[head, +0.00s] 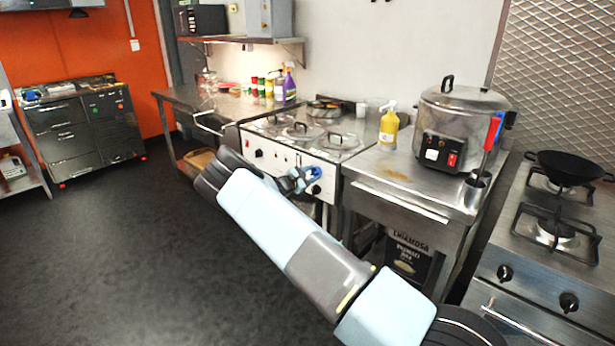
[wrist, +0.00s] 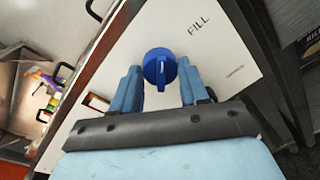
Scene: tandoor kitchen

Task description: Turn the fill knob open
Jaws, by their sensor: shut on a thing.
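The fill knob (wrist: 160,67) is round and blue with a raised grip bar. It sits on a white panel (wrist: 215,55) beside the printed word FILL in the wrist view. My gripper (wrist: 159,78) is at the panel with one blue finger on each side of the knob, shut on it. In the head view my gripper (head: 306,180) reaches the right part of the white front of the cooking unit (head: 285,160). There the fingers and arm largely hide the knob.
A steel counter (head: 400,180) with a yellow bottle (head: 389,127) and a large pot cooker (head: 455,120) stands to the right. A gas stove (head: 545,235) is farther right. Bottles and jars stand on the left counter (head: 205,102). The dark floor at left is clear.

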